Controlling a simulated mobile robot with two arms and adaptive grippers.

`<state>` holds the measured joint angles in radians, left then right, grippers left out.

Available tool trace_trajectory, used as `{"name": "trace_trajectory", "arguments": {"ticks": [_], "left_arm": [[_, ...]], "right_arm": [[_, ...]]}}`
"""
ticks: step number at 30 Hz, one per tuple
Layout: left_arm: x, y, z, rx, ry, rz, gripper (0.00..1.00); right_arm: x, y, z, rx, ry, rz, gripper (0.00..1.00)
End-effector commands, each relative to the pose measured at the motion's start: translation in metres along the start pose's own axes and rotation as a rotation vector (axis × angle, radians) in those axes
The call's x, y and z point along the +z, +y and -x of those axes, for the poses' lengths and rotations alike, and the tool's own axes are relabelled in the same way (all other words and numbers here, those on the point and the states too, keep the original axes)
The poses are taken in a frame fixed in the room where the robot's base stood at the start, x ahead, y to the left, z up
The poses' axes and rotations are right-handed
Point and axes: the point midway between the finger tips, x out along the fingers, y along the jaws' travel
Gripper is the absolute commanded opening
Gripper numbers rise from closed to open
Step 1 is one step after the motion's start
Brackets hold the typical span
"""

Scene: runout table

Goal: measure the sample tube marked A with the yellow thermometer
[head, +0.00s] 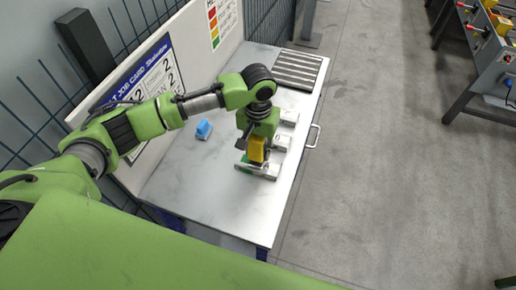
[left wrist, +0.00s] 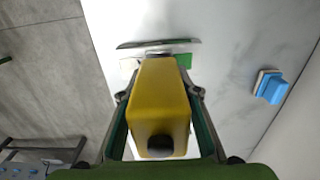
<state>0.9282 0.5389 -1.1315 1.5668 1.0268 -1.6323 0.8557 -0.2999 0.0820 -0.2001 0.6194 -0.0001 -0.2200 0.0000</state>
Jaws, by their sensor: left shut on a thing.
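The yellow thermometer (head: 257,149) is held in my left gripper (head: 255,157), which is shut on it. In the left wrist view the thermometer (left wrist: 160,100) fills the space between the two fingers. Below its far end is a pale block (left wrist: 128,62) with a green patch (left wrist: 184,61). The same block (head: 268,174) shows in the head view near the table's right side. I cannot tell whether the thermometer touches it. Two similar pale blocks (head: 281,142) (head: 289,117) stand behind it. I cannot read any letter A. My right gripper is not in view.
A blue block-like thing (head: 204,129) lies on the table (head: 205,185) to the left; it also shows in the left wrist view (left wrist: 269,87). A ribbed grey tray (head: 298,69) is at the back. A job card board (head: 150,80) stands along the left edge. The front table is clear.

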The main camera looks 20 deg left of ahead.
Motion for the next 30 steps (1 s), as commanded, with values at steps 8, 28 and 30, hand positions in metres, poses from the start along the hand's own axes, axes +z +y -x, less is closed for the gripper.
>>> {"name": "trace_trajectory", "arguments": {"ticks": [8,28,30], "left_arm": [[-0.0005,0.0004,-0.0029,0.001,0.001,0.0,0.15],[-0.0004,0.0004,-0.0086,0.001,0.001,0.0,0.15],[-0.0003,0.0004,-0.0086,0.001,0.001,0.0,0.15]], "right_arm": [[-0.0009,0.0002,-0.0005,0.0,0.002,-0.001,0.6],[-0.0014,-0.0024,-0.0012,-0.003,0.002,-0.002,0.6],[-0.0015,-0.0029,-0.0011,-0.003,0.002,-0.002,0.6]]}}
